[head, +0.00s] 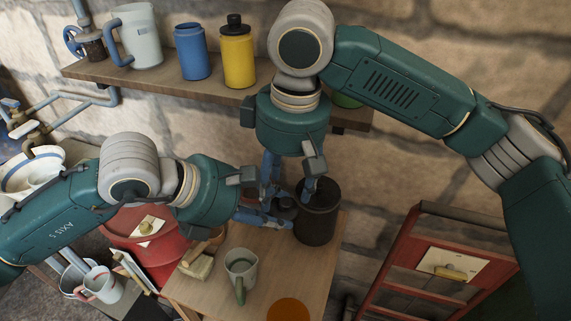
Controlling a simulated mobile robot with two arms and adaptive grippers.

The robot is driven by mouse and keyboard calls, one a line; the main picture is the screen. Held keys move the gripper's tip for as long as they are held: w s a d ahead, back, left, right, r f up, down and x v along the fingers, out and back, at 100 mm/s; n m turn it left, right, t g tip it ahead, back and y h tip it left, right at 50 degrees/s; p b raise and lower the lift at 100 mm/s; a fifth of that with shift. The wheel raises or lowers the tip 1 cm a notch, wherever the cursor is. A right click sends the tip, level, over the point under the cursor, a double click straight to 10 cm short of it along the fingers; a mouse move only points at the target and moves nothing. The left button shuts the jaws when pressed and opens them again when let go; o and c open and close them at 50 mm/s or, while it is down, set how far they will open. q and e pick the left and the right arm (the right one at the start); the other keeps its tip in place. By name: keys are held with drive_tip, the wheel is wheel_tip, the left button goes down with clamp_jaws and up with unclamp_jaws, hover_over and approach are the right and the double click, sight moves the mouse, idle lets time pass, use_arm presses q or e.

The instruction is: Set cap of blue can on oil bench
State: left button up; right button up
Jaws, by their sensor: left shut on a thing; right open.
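The blue can (193,52) stands upright on the wall shelf with no cap on its top. My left gripper (280,214) is shut on a small dark cap (286,204), above the wooden bench (198,287) near its back edge. I cannot tell whether the cap touches the bench. The gripper's fingers hide part of the cap. My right gripper (290,190) points down from above, open, close over the cap and my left fingertips. A black cylindrical container (318,222) stands right beside them on the bench.
A grey mug with a green handle (240,268), a block-like brush (197,266) and an orange disc (287,309) are on the bench. The shelf (150,78) also bears a yellow can (238,58) and a white jug (138,40). A red ladder-like frame (405,262) stands at right.

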sight(280, 200)
use_arm(q)
drive_tip(key=shift+a, duration=0.1)
use_arm(e)
drive_tip(key=f, duration=0.3)
drive_tip(key=shift+a+f, duration=0.2)
drive_tip(key=shift+a, duration=0.05)
drive_tip(key=shift+w+f, duration=0.15)
drive_tip(key=shift+f, duration=0.25)
use_arm(q)
drive_tip(key=shift+s, duration=0.1)
use_arm(e)
drive_tip(key=shift+a, duration=0.1)
drive_tip(key=c, duration=0.8)
use_arm(q)
drive_tip(key=o, duration=0.8)
use_arm(e)
drive_tip(key=shift+c, duration=1)
use_arm(q)
drive_tip(key=shift+o, duration=0.5)
use_arm(e)
drive_tip(key=shift+c, duration=0.6)
use_arm(q)
drive_tip(key=shift+r, duration=0.1)
